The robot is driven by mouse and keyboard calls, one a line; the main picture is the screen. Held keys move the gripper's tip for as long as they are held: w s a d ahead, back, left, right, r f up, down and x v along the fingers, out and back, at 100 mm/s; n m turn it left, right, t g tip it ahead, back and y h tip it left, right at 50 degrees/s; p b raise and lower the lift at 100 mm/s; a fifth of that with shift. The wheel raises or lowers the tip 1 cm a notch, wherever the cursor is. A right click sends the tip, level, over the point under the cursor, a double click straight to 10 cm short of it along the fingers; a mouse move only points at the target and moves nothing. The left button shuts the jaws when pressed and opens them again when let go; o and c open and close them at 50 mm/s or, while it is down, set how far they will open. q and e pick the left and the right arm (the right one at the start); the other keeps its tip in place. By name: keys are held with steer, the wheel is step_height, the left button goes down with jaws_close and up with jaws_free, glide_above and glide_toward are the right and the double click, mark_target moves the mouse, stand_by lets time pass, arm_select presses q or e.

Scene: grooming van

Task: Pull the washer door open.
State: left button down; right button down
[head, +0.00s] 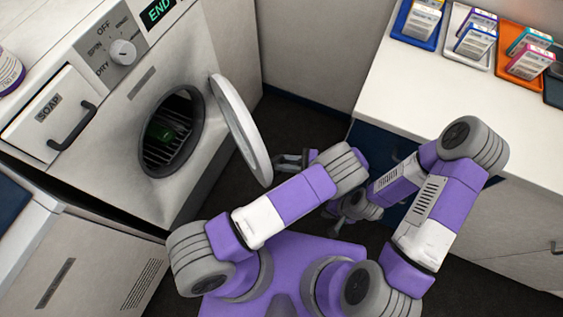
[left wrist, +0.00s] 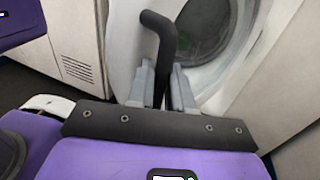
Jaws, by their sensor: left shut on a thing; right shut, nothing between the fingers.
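The washer (head: 150,130) stands at the left, its round white door (head: 240,128) swung well open, hinged at the left of the door in the head view. The dark drum opening (head: 170,130) is exposed, with something green inside. My left gripper (head: 290,160) is beside the door's outer face. In the left wrist view its fingers (left wrist: 163,92) are shut around the black bent door handle (left wrist: 165,40), with the door (left wrist: 125,45) behind. The handle is hidden in the head view. My right gripper (head: 338,226) is shut and empty, low near the dark cabinet, partly hidden.
A white counter (head: 440,90) at the right bears several coloured trays with small boxes, including an orange tray (head: 515,68). A dark blue cabinet front (head: 375,150) is beneath it. A soap drawer (head: 55,115) and dial (head: 122,52) are on the washer front. Dark floor lies between.

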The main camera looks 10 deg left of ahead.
arm_select(q)
steer(key=shift+w+a, duration=0.25)
steer(key=c, duration=1.2)
jaws_free()
steer(key=shift+a, duration=0.1)
